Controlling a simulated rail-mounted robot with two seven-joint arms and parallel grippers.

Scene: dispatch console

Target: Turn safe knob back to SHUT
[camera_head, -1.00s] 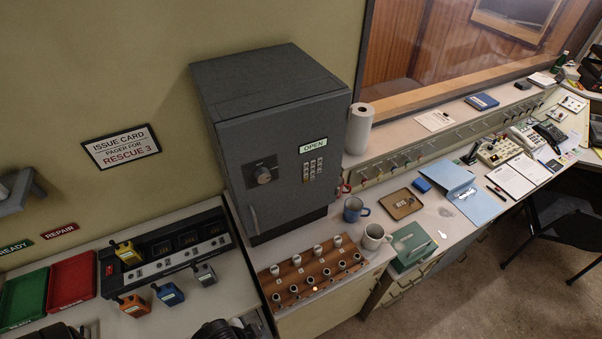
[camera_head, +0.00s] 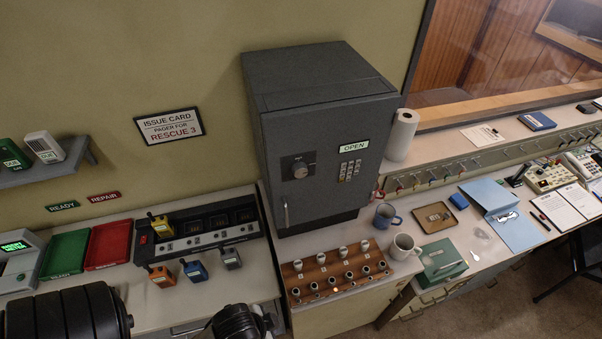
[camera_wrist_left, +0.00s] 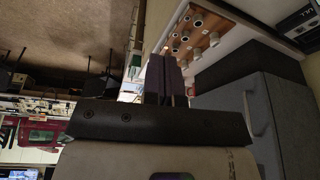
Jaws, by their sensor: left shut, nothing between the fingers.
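The grey safe (camera_head: 325,140) stands on the counter with its door closed flat. Its round knob (camera_head: 300,169) sits on a dark plate at the left of the door. A plate reading OPEN (camera_head: 354,146) is above the keypad. The grey safe side (camera_wrist_left: 270,115) also shows in the left wrist view, but the knob cannot be made out there. My left gripper (camera_wrist_left: 166,68) shows in the left wrist view, shut and empty, with its fingers beside the safe and apart from the knob as far as I can tell. My right gripper is not in view.
A wooden rack (camera_head: 336,274) with several cylinders lies before the safe. Mugs (camera_head: 403,247) stand to its right and a paper roll (camera_head: 401,135) stands beside it. Radios (camera_head: 195,271) and red (camera_head: 108,244) and green trays lie left. Dark parts of my arms fill the lower left.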

